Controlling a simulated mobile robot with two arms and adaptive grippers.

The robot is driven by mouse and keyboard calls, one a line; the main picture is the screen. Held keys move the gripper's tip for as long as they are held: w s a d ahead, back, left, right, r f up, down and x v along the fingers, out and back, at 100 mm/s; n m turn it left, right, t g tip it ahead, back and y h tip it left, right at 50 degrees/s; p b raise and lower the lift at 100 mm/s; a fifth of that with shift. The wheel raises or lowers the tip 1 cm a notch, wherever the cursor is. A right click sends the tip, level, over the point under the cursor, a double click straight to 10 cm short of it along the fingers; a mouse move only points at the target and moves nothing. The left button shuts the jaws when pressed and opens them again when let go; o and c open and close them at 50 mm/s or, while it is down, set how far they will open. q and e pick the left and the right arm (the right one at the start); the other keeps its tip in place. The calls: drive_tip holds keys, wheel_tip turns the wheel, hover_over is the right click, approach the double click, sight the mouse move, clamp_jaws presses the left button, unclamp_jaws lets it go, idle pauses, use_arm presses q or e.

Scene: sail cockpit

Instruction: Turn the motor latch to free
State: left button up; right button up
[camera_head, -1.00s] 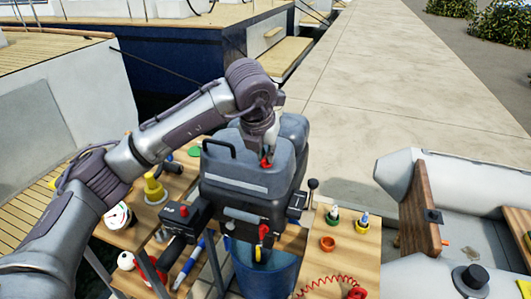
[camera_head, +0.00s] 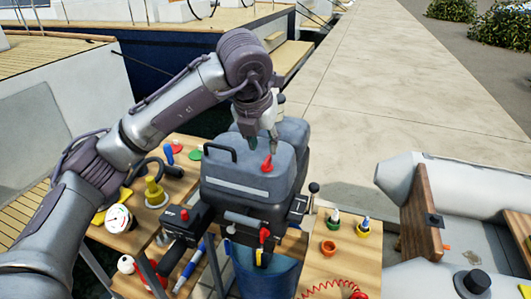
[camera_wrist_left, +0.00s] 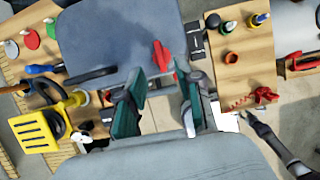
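The grey outboard motor (camera_head: 248,178) stands in the middle of the head view, with its cowl top facing up. A small red latch (camera_head: 267,163) sits on top of the cowl and is in plain sight. It also shows as a red lever (camera_wrist_left: 161,56) in the left wrist view, beyond the fingertips. A second red lever (camera_head: 264,236) is on the motor's front. My left gripper (camera_head: 260,143) is just above and behind the red latch, apart from it. Its two green-padded fingers (camera_wrist_left: 158,103) are spread with nothing between them.
Wooden bench tops flank the motor. A blue bucket (camera_head: 266,275) stands below. A grey dinghy (camera_head: 445,177) lies at right.

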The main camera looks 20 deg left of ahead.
use_arm(q)
drive_tip(key=v, duration=0.5)
drive_tip(key=shift+s+r, duration=0.1)
drive_tip(key=shift+r, duration=0.3)
